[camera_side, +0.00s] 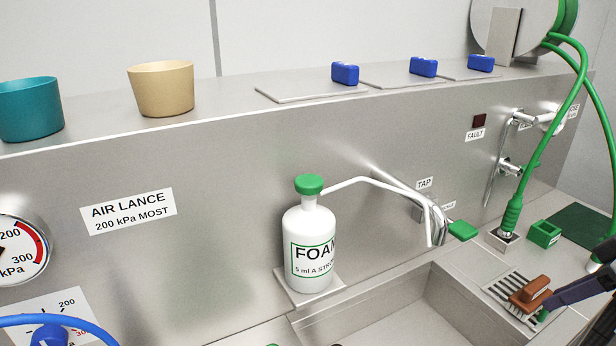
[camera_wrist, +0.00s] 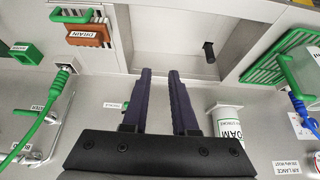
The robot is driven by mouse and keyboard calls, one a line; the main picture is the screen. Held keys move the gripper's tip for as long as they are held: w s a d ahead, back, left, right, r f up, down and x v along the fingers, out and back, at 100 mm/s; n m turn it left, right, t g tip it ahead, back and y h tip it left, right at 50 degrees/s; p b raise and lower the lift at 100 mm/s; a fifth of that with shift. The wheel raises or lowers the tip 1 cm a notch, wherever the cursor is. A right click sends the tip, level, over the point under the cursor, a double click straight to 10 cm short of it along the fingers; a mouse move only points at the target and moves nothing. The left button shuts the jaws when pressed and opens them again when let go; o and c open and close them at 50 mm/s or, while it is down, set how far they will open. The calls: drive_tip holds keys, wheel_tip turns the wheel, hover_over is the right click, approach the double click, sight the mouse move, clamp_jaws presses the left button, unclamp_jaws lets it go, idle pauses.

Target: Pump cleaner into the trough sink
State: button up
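The cleaner is a white FOAM bottle (camera_side: 310,248) with a green pump top (camera_side: 308,184). It stands upright on a small ledge against the metal wall in the side view. It also shows at lower right in the wrist view, where the white bottle (camera_wrist: 229,128) is partly cut by my gripper body. The trough sink (camera_side: 385,320) lies at lower right of the bottle; its basin (camera_wrist: 180,40) lies beyond my fingertips in the wrist view. My gripper (camera_wrist: 159,72) is open and empty, with a narrow gap. In the side view it (camera_side: 572,291) enters from the right edge, apart from the bottle.
A brown block labelled DRAIN (camera_wrist: 88,33) sits on a grate beside the sink. A curved tap (camera_side: 430,215) reaches out near the bottle. A green hose (camera_side: 540,150) hangs at right. Cups (camera_side: 160,88) and blue blocks (camera_side: 345,74) stand on the upper ledge.

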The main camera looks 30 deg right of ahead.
clamp_jaws()
idle(1.3)
